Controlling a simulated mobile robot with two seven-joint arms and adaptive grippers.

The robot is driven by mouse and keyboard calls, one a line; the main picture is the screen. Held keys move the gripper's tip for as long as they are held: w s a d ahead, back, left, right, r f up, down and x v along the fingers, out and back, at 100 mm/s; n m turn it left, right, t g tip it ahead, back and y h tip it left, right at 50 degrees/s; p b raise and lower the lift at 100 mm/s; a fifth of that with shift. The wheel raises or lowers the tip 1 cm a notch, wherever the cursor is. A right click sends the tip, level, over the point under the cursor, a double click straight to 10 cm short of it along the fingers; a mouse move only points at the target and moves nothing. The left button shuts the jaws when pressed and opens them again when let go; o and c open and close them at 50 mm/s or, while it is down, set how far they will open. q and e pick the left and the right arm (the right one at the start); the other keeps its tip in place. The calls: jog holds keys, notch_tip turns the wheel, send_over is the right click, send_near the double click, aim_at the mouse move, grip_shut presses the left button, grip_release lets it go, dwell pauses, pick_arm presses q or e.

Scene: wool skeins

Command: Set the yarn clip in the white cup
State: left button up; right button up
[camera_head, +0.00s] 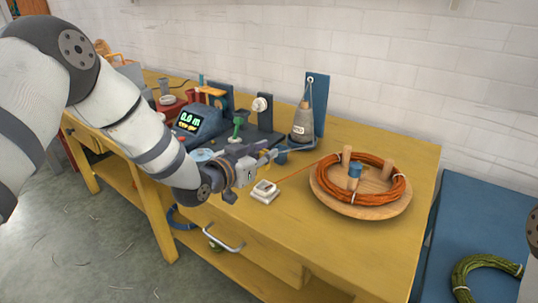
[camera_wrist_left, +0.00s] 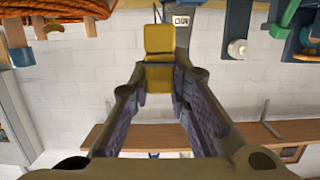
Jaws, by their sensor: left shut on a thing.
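My left gripper (camera_head: 268,156) reaches over the front middle of the yellow table. In the left wrist view its fingers (camera_wrist_left: 158,82) are shut on the yarn clip (camera_wrist_left: 158,45), a yellow blocky piece that sticks out past the fingertips. In the head view the clip is too small and too covered by the fingers to make out well. A small white squarish holder (camera_head: 264,191), which I take for the white cup, stands on the table just below and in front of the gripper. The clip is apart from it. My right gripper is not in view.
A wooden winder with an orange skein (camera_head: 325,190) stands right of the gripper, its strand running leftwards. Behind stand a grey cone of yarn (camera_head: 303,120), a blue upright board (camera_head: 319,100) and a meter (camera_head: 190,122). The table's front right is clear.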

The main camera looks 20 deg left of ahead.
aim_at(261, 169)
pick_arm(q)
jog(key=f, duration=0.1)
jog(key=f+b, duration=0.1)
jog(key=f, duration=0.2)
jog(key=shift+w+a+f+b, duration=0.1)
jog(key=shift+w+f+b, duration=0.2)
jog(key=shift+f, duration=0.1)
jog(key=shift+f+b, duration=0.3)
jog(key=shift+f, duration=0.65)
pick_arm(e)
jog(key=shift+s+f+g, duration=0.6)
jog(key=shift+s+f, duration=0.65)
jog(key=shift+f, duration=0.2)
pick_arm(q)
jog(key=o, duration=0.9)
jog(key=shift+o, duration=0.2)
jog(key=shift+s, duration=0.1)
